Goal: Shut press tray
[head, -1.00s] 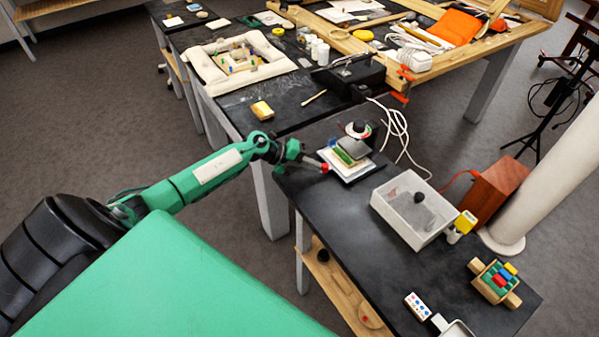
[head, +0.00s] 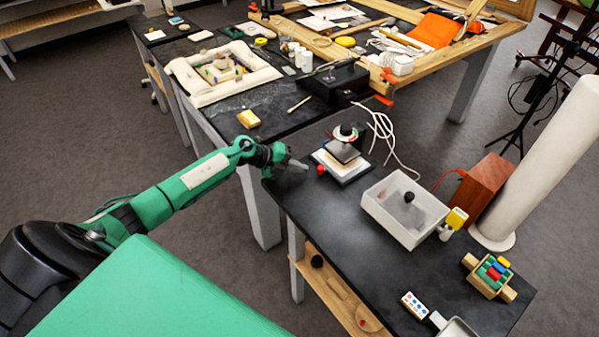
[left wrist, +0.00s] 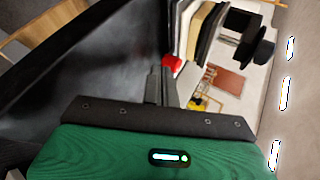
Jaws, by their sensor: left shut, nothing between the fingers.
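The press (head: 343,160) stands at the far left end of the near black table. It has a pale base, a dark upper plate and a round dial-like top. The red knob of its tray (head: 321,170) is at the press's left front side, and no green shows between the plates. In the left wrist view the red knob (left wrist: 172,63) is just beyond my fingertips, next to the stacked pale and dark layers. My left gripper (head: 303,166) is shut and empty, a little left of the knob with a small gap. My right gripper is not in view.
A clear-walled bin (head: 405,208) stands right of the press, with a white cable (head: 383,130) behind. A brown box (head: 485,187) and a white column (head: 540,165) are farther right. The black table (head: 340,225) is bare in front of the bin.

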